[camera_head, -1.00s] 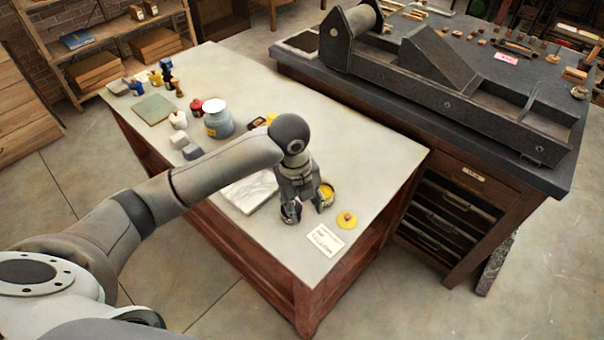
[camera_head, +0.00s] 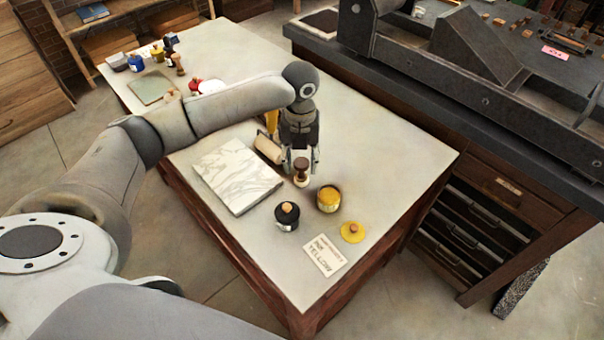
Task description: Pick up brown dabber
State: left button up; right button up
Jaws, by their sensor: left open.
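The brown dabber (camera_head: 302,178) stands upright on the pale tabletop, with a dark brown handle on top and a cream-coloured pad below. My left gripper (camera_head: 301,160) points down at it, with its fingers open on either side of the handle. I cannot tell whether either finger touches it. The gripper's body hides part of the table behind. My right gripper is not in view.
A roller (camera_head: 268,148) lies close to the left of my gripper. A marble slab (camera_head: 238,174), a black jar (camera_head: 287,216), an open yellow jar (camera_head: 329,199), a yellow lid (camera_head: 352,232) and a label card (camera_head: 324,255) are nearby. A dark press bench stands at right.

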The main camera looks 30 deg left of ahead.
aim_at(301, 176)
pick_arm(q)
jog(key=shift+w+f, duration=0.1)
jog(key=shift+f, duration=0.25)
notch_tip(301, 176, down, 4)
jog(key=shift+w+f+p, duration=0.15)
jog(key=shift+p, duration=0.4)
jog(key=shift+f, duration=0.4)
jog(key=shift+c, duration=0.3)
jog(key=c, duration=0.4)
jog(key=shift+r, duration=0.1)
jog(key=c, duration=0.4)
jog(key=shift+o, duration=0.2)
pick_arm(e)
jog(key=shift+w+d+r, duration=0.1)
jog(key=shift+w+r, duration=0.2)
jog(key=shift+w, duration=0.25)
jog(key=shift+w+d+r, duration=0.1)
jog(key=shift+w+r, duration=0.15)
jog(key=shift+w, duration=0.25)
pick_arm(q)
jog(key=shift+r, duration=0.1)
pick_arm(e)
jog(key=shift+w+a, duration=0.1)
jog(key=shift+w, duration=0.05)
